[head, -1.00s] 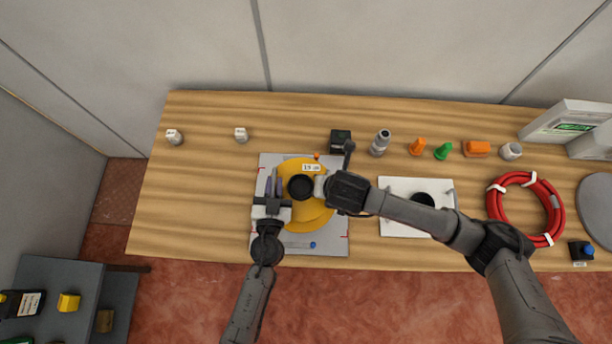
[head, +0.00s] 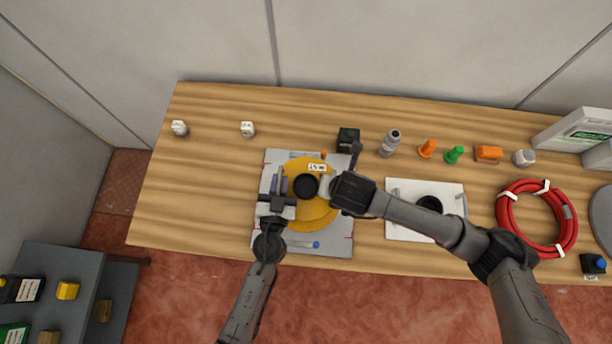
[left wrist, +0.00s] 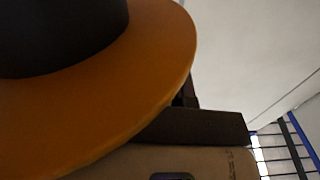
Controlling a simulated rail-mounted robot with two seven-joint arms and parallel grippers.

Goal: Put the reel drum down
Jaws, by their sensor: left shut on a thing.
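The reel drum is a yellow-orange disc (head: 309,216) with a black hub (head: 305,187). In the head view it is over the grey plate (head: 335,240) on the bench; I cannot tell whether it touches the plate. My left gripper (head: 278,184) is at the drum's left edge, shut on the drum. The drum's orange flange (left wrist: 150,75) and dark hub (left wrist: 60,30) fill much of the left wrist view, hiding the fingertips. My right gripper (head: 325,187) is beside the hub on the right; its fingers are too hidden to read.
A white panel (head: 400,225) with a black round part lies right of the plate. A red hose coil (head: 504,212) is farther right. A black block (head: 348,139), a grey bottle (head: 390,143) and small orange and green parts line the back. The bench's left side is mostly clear.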

